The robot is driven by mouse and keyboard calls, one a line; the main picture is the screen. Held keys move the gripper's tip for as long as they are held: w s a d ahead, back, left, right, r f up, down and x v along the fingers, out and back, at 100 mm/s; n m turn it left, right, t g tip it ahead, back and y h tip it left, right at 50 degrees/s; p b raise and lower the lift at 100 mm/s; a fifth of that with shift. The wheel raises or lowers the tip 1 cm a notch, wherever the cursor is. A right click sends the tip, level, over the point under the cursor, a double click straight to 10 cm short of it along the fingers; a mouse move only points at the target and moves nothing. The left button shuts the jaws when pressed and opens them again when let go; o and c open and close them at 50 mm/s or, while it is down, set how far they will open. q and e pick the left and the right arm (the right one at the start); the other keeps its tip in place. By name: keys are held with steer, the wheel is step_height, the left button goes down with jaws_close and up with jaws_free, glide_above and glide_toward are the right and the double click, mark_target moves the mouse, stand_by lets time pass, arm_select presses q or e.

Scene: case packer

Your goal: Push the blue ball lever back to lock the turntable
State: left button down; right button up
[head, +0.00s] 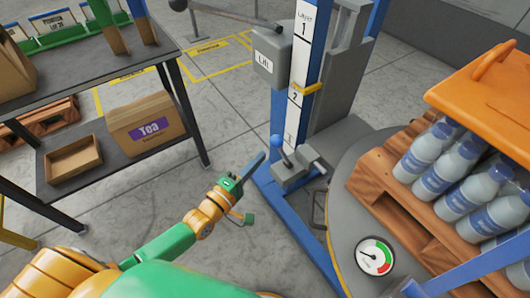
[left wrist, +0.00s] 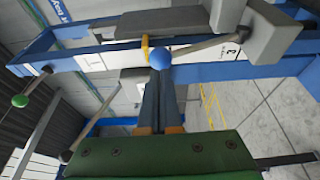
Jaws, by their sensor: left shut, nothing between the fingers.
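The blue ball (head: 276,141) tops a short lever on a grey bracket (head: 290,170) at the foot of the blue column, beside the turntable (head: 350,235). My left gripper (head: 258,162) is shut and empty, just left of the lever and pointing towards it. In the left wrist view the blue ball (left wrist: 159,58) shows just beyond the tips of the closed fingers (left wrist: 158,78), its rod running off to the right. I cannot tell whether the fingertips touch the ball. I cannot make out my right gripper.
A grey Lift box (head: 272,55) hangs on the column. A shelf with a Tea box (head: 145,122) stands left. Open floor lies between shelf and column.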

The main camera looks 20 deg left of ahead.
mark_target(271, 143)
arm_select(q)
steer(key=shift+x, duration=1.8)
steer(key=shift+r, duration=0.15)
steer(key=r+p, duration=0.1)
steer(key=p, duration=0.1)
steer(key=w+d+r+g+p, duration=0.1)
steer(key=p, duration=0.1)
steer(key=shift+w+r+y+p, duration=0.1)
steer(key=shift+w+y+p, duration=0.15)
steer(key=shift+y+p, duration=0.05)
steer(key=w+d+m+g+y+p, duration=0.1)
steer(key=w+d+g+p, duration=0.3)
steer(key=w+d, duration=0.3)
steer(key=shift+w+r+y, duration=0.3)
steer(key=shift+w+r, duration=0.05)
steer(key=shift+w, duration=0.5)
steer(key=shift+r, duration=0.15)
